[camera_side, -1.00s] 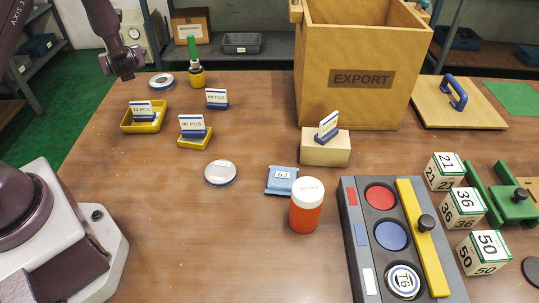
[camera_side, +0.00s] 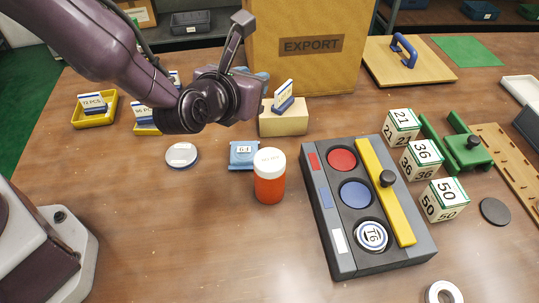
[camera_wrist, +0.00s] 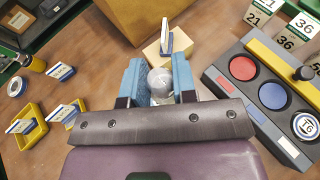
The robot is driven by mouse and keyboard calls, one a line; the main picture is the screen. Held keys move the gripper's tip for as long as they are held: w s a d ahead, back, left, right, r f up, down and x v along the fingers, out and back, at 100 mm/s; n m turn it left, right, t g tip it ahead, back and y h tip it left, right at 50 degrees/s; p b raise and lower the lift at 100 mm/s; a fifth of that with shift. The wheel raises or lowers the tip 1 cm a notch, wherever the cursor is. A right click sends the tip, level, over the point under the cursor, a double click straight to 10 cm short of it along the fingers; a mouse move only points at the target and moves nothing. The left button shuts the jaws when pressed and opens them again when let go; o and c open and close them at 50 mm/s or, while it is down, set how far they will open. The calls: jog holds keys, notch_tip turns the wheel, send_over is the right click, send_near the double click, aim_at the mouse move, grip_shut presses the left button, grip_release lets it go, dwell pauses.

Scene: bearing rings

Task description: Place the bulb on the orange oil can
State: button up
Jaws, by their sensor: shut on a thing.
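The orange oil can appears to be the orange-red container (camera_side: 270,187) with a white lid, upright near the middle of the table in the side view. My gripper (camera_wrist: 160,84) shows two blue fingers in the wrist view, shut on a pale grey rounded thing that looks like the bulb (camera_wrist: 160,82). Its lower part is hidden by the gripper body. In the side view my gripper (camera_side: 262,75) is raised behind and above the can, near the tan block. Its fingers are mostly hidden there, and the bulb cannot be seen. The can is not clear in the wrist view.
A tan block (camera_side: 284,124) with a sign stands behind the can, before the EXPORT box (camera_side: 310,70). A blue pad (camera_side: 243,153) and white disc (camera_side: 182,155) lie left. A grey fixture (camera_side: 322,215) with coloured discs and numbered cubes (camera_side: 421,160) stand right.

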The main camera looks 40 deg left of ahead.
jog(key=s+d, duration=0.1)
jog(key=d, duration=0.1)
jog(key=s+d+f+m+h, duration=0.1)
jog(key=d, duration=0.1)
jog(key=s+d+f+m+h, duration=0.1)
jog(key=d, duration=0.1)
jog(key=shift+f, duration=0.25)
send_over(270, 158)
jog(key=shift+f, duration=2.25)
jog(key=shift+f, duration=0.1)
jog(key=o, duration=0.9)
